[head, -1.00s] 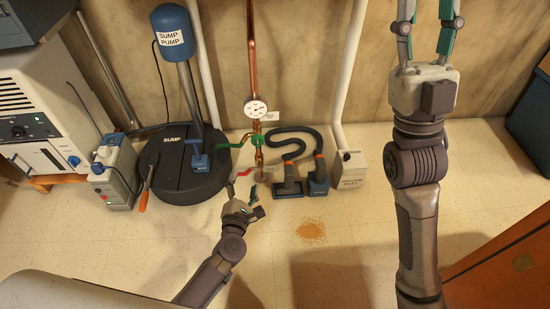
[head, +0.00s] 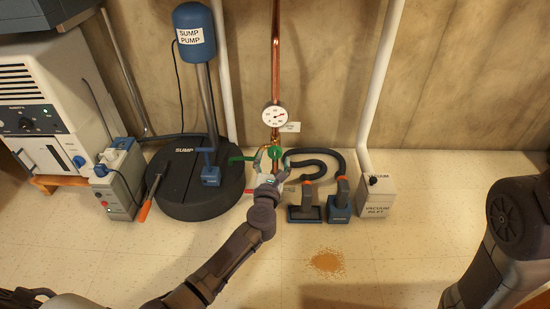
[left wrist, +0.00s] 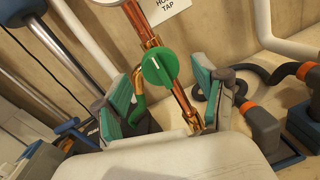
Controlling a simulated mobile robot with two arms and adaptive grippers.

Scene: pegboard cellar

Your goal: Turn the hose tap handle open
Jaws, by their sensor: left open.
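The hose tap handle is a round green knob (head: 274,152) on a vertical copper pipe. In the left wrist view the knob (left wrist: 159,67) shows a pale mark on its face, below a sign reading TAP. My left gripper (head: 270,161) is open at the tap. In the left wrist view its teal fingers stand apart, one on each side of the copper pipe, with the knob showing between and just above them. I cannot tell whether a finger touches the knob. My right gripper is out of view; only part of my right arm shows at the right.
A round gauge (head: 274,117) sits on the pipe above the knob. The black sump lid (head: 194,198) with its blue pump (head: 195,32) is at the left. A dark hose (head: 318,156) and the vacuum inlet box (head: 376,197) are at the right. The floor in front is mostly clear.

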